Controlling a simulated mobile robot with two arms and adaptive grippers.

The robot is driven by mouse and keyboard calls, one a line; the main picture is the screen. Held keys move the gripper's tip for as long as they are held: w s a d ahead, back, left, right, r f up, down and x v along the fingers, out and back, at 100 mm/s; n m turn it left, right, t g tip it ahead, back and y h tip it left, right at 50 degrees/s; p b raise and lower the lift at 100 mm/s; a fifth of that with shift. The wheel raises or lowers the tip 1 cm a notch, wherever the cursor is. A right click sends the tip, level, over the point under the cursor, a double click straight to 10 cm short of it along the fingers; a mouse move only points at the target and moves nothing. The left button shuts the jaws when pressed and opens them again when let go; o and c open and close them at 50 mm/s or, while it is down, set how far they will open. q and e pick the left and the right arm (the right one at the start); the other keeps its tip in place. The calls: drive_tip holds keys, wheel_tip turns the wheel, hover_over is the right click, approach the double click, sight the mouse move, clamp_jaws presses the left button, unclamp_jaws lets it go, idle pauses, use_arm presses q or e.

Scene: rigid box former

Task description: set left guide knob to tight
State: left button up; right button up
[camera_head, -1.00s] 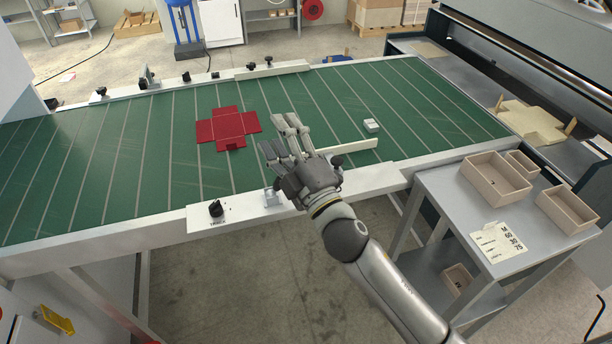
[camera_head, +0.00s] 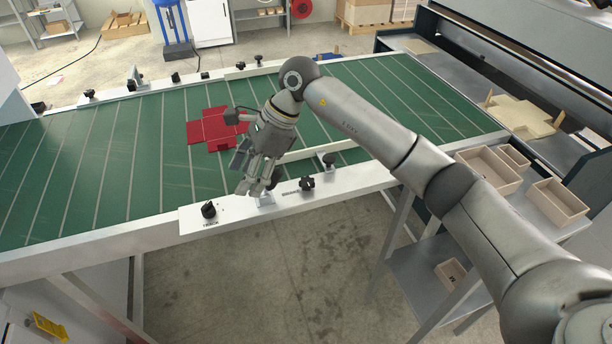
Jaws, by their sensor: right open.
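Several black knobs sit along the conveyor's two edges, and I cannot tell for sure which one is the left guide knob. On the near rail there is a black knob (camera_head: 208,209) with small lettering at the left, and another black knob (camera_head: 307,183) further right. A dark knob (camera_head: 328,160) stands by the white guide bar (camera_head: 304,152). My right gripper (camera_head: 255,178) is open, pointing down just above the near rail, between the lettered knob and the knob to its right. Its fingers partly hide a small bracket and a dark part there. My left gripper is not in view.
A red flat box blank (camera_head: 208,133) lies on the green conveyor (camera_head: 110,165). The far rail (camera_head: 150,88) carries more black knobs. My right arm crosses the conveyor's right half. A grey side table with beige trays (camera_head: 487,172) stands at the right.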

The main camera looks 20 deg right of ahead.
sight(307, 181)
drive_tip(key=w+d+r+h, duration=0.1)
drive_tip(key=d+r+h, duration=0.15)
drive_tip(key=d, duration=0.45)
drive_tip(key=w+d+r+h, duration=0.1)
drive_tip(key=w+d+h, duration=0.1)
drive_tip(key=d+h, duration=0.3)
drive_tip(key=shift+y, duration=0.65)
drive_tip(key=f+p, duration=0.1)
drive_tip(key=f, duration=0.2)
drive_tip(key=d+f, duration=0.1)
drive_tip(key=f, duration=0.2)
drive_tip(key=f+p, duration=0.1)
drive_tip(key=f, duration=0.2)
drive_tip(key=shift+s+d+f+p, duration=0.15)
drive_tip(key=shift+s+d+p, duration=0.05)
drive_tip(key=shift+s+p, duration=0.15)
drive_tip(key=shift+w+f, duration=0.1)
drive_tip(key=shift+f, duration=0.7)
drive_tip(key=shift+c, duration=0.3)
drive_tip(key=c, duration=1)
